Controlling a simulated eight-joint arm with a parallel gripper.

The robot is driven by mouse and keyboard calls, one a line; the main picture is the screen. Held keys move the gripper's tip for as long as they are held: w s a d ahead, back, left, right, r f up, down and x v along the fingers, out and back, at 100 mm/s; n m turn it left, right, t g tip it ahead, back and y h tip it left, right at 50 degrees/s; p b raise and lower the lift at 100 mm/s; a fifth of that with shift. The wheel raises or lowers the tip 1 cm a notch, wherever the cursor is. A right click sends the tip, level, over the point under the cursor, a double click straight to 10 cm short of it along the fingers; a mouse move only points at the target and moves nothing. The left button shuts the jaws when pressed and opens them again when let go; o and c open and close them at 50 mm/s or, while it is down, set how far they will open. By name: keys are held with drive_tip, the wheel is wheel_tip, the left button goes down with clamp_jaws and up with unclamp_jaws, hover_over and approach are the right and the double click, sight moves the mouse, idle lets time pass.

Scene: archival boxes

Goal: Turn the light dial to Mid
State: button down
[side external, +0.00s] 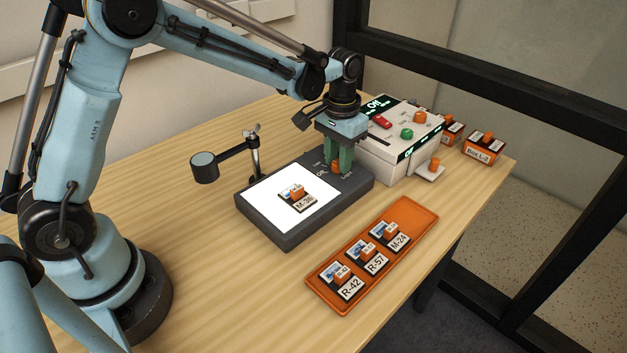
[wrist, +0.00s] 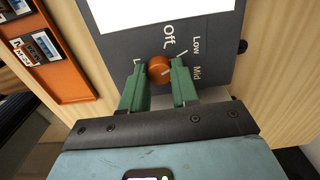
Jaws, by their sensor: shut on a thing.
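The light dial is a round orange-brown knob (wrist: 159,70) on the dark grey light box (side external: 262,223). It also shows in the side external view (side external: 337,167), partly hidden by my gripper. My gripper (wrist: 160,75) has its two green fingers on opposite sides of the knob, shut on it. In the wrist view the labels Off, Low and Mid (wrist: 196,74) show around the knob; another label at left is mostly covered by a finger. I cannot tell surely which label the knob's mark points to. The box's white panel (side external: 262,204) is bright.
A card M-36 (side external: 298,197) lies on the white panel. An orange tray (side external: 425,218) with three cards is in front. A magnifier on a stand (side external: 204,168) is at left, a white control box (side external: 400,160) behind at right. Bare table lies around the magnifier.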

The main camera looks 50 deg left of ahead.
drive_tip(key=m, duration=0.4)
drive_tip(key=shift+m, duration=0.3)
drive_tip(key=m, duration=0.4)
idle(0.3)
drive_tip(key=c, duration=0.8)
unclamp_jaws()
drive_tip(key=shift+c, duration=0.2)
wheel_tip(320, 180, up, 12)
